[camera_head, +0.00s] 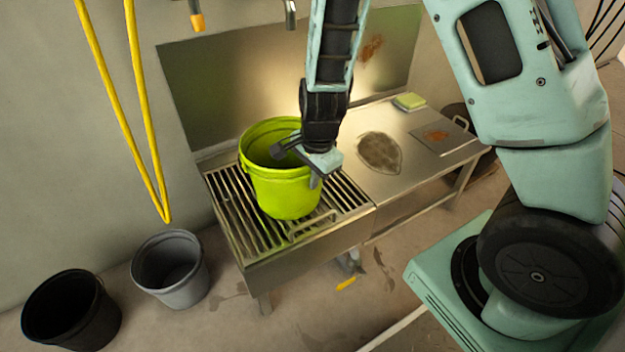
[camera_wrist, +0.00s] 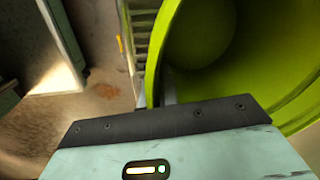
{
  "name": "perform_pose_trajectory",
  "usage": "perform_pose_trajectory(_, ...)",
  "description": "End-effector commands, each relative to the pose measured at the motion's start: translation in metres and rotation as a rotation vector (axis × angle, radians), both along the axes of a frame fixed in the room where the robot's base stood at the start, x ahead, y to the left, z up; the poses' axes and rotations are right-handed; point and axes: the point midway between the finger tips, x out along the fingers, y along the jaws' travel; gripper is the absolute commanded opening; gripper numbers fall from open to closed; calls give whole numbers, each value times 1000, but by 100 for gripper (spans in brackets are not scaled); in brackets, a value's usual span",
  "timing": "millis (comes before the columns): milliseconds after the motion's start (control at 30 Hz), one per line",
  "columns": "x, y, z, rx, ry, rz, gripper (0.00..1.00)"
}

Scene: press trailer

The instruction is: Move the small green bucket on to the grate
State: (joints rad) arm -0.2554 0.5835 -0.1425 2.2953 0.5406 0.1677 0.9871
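The small green bucket (camera_head: 283,188) is upright over the slatted metal grate (camera_head: 240,215), at the left of the metal bench. Its base appears at grate level; I cannot tell whether it touches the slats. My gripper (camera_head: 314,180) is at the right side of the bucket's rim, pointing down, and looks shut on the bucket wall. In the wrist view, the bucket (camera_wrist: 245,60) fills the right side, its rim running between my gripper's fingers (camera_wrist: 157,98). The fingertips are largely hidden.
A bench top (camera_head: 405,150) with a stained patch and a green sponge (camera_head: 409,101) adjoins the grate. A black bucket (camera_head: 72,315) and a grey bucket (camera_head: 170,270) stand on the floor at left. A yellow hose (camera_head: 135,110) hangs on the wall.

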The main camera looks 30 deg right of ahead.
Motion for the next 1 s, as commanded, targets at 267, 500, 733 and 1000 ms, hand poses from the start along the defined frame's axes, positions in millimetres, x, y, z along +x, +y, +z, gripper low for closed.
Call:
perform_pose_trajectory(267,0,0,-2,0,0,0,11)
perform_pose_trajectory(500,0,0,-2,0,0,0,24)
perform_pose_trajectory(733,0,0,11,-1,-2,2,24)
perform_pose_trajectory(1000,-7,-1,67,0,-3,1,24)
